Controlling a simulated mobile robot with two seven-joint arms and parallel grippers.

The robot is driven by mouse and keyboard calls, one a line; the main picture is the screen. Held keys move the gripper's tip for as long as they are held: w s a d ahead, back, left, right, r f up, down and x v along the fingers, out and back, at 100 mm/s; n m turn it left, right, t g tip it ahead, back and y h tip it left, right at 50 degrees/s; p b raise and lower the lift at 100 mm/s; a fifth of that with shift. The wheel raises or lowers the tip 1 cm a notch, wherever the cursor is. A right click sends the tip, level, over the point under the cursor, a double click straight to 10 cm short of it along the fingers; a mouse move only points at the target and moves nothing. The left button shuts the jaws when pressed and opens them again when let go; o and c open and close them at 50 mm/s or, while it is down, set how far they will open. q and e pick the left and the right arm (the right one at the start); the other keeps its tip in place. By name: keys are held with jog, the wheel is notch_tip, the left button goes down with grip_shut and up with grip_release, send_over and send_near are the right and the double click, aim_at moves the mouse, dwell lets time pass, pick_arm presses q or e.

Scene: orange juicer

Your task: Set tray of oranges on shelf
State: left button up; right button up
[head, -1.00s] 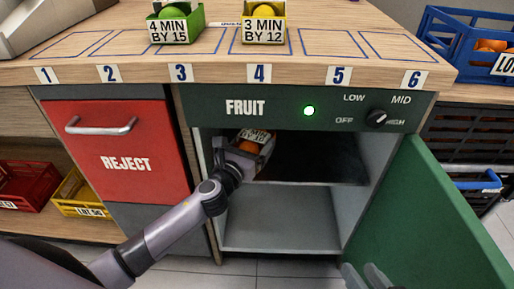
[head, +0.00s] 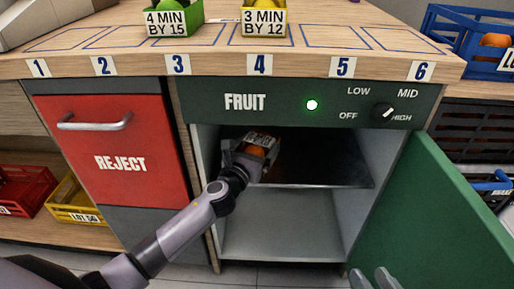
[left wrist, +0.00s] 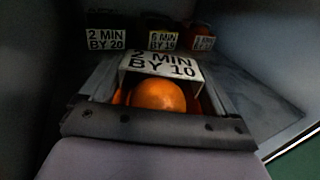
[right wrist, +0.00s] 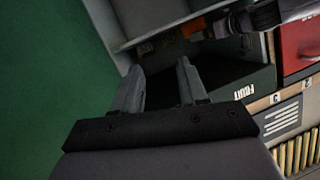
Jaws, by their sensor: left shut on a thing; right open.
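The small tray of oranges, with an orange (left wrist: 158,96) and a card reading "2 MIN BY 10" (left wrist: 160,68), is in my left gripper (head: 248,158). My left gripper is shut on the tray and holds it inside the open FRUIT cabinet, at the left of the upper shelf (head: 315,172). The head view does not show clearly whether the tray touches the shelf. My right gripper (right wrist: 160,85) is open and empty, low by the open green door (head: 430,215).
Other labelled trays stand deeper inside, including "2 MIN BY 20" (left wrist: 105,35) and a middle one (left wrist: 163,40). The lower compartment (head: 275,225) is empty. The red REJECT drawer (head: 120,150) is left of the cabinet. Green (head: 172,22) and yellow (head: 263,20) trays stand on the counter.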

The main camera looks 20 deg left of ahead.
pick_arm(q)
jog(key=shift+f, duration=0.15)
jog(key=o, duration=0.9)
